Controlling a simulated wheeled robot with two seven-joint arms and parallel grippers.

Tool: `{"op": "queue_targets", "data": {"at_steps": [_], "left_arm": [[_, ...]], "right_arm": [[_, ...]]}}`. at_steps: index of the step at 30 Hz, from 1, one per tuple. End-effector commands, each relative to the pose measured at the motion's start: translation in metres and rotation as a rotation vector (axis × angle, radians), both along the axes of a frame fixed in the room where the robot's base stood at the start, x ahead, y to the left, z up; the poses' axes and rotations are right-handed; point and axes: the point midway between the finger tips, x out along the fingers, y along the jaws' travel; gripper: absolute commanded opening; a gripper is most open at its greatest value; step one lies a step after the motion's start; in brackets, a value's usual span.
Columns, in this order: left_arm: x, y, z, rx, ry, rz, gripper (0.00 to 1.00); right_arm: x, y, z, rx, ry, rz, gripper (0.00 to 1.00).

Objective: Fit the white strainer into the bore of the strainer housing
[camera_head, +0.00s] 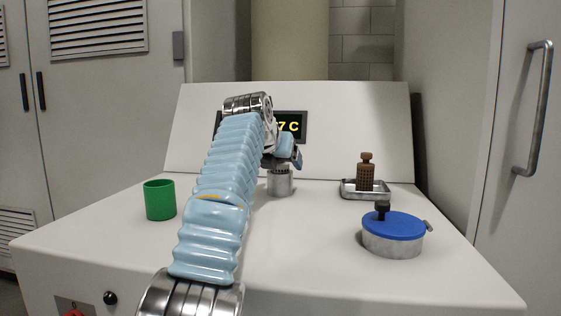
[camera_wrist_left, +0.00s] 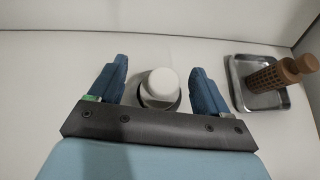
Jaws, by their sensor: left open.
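The metal strainer housing (camera_head: 280,184) stands upright on the white worktop, near the middle of the head view. In the left wrist view, the white strainer's rounded top (camera_wrist_left: 162,84) sits over the dark ring of the housing (camera_wrist_left: 152,102). How deep it sits in the bore cannot be told. My left gripper (camera_head: 290,156) is just above the housing in the head view. In the left wrist view my left gripper (camera_wrist_left: 159,66) is open, with one blue finger on each side of the white top and gaps between. My right gripper is not in view.
A brown perforated strainer (camera_head: 366,174) stands in a metal tray (camera_head: 350,193) to the right. In front of it is a round metal container with a blue lid (camera_head: 400,225). A green cup (camera_head: 159,200) stands at left. A panel with a display (camera_head: 293,126) rises behind.

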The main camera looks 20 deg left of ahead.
Motion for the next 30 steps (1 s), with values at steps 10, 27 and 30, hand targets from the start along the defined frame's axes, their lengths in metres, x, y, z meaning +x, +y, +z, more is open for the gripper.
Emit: {"op": "queue_targets", "data": {"at_steps": [10,27,30], "left_arm": [[-0.065,-0.008,0.044,-0.001,-0.005,-0.005,0.77],[-0.114,-0.012,0.076,0.000,0.000,0.000,0.77],[-0.114,-0.012,0.076,0.000,0.000,0.000,0.77]], "right_arm": [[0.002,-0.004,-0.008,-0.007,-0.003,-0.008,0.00],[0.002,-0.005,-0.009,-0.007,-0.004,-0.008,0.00],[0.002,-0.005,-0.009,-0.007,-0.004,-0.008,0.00]]}}
